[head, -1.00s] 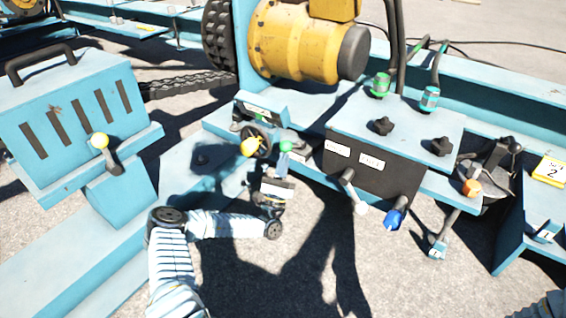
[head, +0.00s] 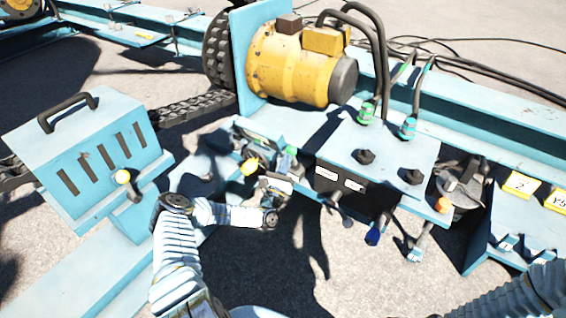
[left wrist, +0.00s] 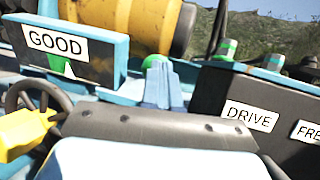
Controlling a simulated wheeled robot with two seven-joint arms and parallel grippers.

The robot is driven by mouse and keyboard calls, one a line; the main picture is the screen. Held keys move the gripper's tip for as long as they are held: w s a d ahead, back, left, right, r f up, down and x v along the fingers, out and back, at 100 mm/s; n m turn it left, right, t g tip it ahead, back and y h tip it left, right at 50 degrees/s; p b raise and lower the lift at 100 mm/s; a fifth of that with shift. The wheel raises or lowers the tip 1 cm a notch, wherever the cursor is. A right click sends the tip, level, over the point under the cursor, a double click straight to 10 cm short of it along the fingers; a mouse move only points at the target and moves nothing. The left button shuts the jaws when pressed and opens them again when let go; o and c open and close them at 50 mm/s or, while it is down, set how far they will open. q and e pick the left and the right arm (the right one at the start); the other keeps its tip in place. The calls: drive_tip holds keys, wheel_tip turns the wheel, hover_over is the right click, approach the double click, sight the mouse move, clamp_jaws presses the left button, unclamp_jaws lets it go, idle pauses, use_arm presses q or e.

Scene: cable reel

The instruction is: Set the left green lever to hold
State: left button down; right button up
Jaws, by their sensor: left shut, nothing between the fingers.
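The green knob (head: 291,151) of the left lever is at the left end of the black-fronted control box, beside a yellow knob (head: 250,165). My left gripper (head: 284,172) is shut and empty just in front of and below the green knob. In the left wrist view the shut fingers (left wrist: 162,84) cover most of the green knob (left wrist: 153,61); I cannot tell whether they touch it. The lever's shaft is hidden behind the gripper. A gauge box (left wrist: 70,45) reads GOOD.
The control box (head: 380,145) carries DRIVE (left wrist: 250,116) and partly cut-off FRE labels. White, blue (head: 374,235) and orange (head: 442,205) handles stand to the right. A slotted blue box (head: 95,160) is at left. A yellow motor (head: 290,70) is behind.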

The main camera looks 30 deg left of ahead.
sight(293, 152)
use_arm(q)
drive_tip(key=shift+d+r+p+x, duration=0.1)
drive_tip(key=shift+d+p+x, duration=0.1)
drive_tip(key=shift+x, duration=0.45)
drive_tip(key=shift+d+r+p+x, duration=0.1)
drive_tip(key=shift+p+x, duration=0.05)
drive_tip(key=shift+x, duration=0.55)
drive_tip(key=shift+d+r+p+x, duration=0.1)
drive_tip(key=shift+p+x, duration=0.1)
drive_tip(key=shift+x, duration=0.45)
drive_tip(key=shift+w+r, duration=0.15)
use_arm(e)
drive_tip(key=shift+r, duration=0.85)
use_arm(q)
drive_tip(key=shift+w, duration=0.1)
drive_tip(key=shift+d, duration=0.1)
